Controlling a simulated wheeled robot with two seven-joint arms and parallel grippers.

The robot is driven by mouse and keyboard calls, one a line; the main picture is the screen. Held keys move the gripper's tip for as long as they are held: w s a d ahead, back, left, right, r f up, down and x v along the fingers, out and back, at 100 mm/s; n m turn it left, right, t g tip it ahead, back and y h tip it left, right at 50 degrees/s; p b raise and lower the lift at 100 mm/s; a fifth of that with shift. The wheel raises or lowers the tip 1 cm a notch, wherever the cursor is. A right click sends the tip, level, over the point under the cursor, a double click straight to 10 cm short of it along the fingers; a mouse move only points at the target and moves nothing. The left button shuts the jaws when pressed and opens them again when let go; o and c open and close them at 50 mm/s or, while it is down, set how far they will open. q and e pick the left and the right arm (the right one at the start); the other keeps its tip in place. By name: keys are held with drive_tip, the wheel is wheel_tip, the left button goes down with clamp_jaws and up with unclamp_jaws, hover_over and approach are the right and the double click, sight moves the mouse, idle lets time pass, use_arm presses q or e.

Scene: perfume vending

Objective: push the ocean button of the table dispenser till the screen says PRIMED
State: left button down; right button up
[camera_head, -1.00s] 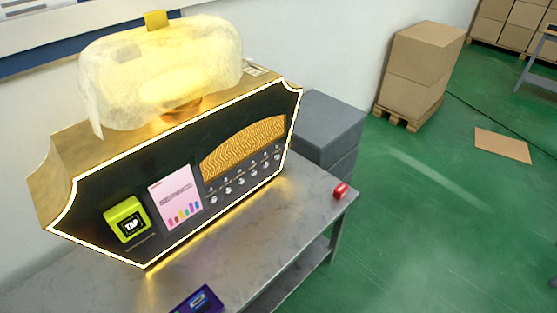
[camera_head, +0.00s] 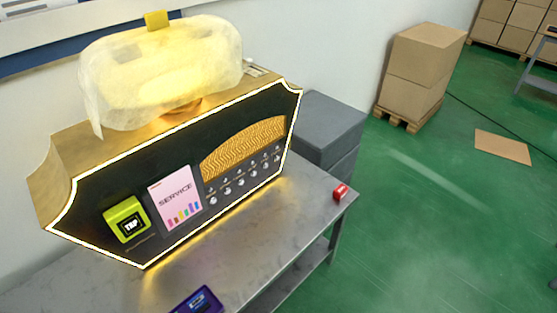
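The table dispenser (camera_head: 95,220) stands on a metal table, its black front edged with a glowing white-yellow line. Its screen (camera_head: 175,199) reads SERVICE above a row of coloured bars. To the right of the screen are two rows of small round silver buttons (camera_head: 240,182) below a wavy gold panel (camera_head: 243,148). Their labels are too small to read, so I cannot tell which is ocean. A yellow-green TAP reader (camera_head: 126,220) is left of the screen. Neither of my grippers is in view.
A purple card-like object (camera_head: 197,300) lies at the table's (camera_head: 255,250) front edge. A small red object (camera_head: 340,192) sits near its right corner. A grey box (camera_head: 333,125) stands behind the dispenser's right end. The tabletop before the buttons is clear.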

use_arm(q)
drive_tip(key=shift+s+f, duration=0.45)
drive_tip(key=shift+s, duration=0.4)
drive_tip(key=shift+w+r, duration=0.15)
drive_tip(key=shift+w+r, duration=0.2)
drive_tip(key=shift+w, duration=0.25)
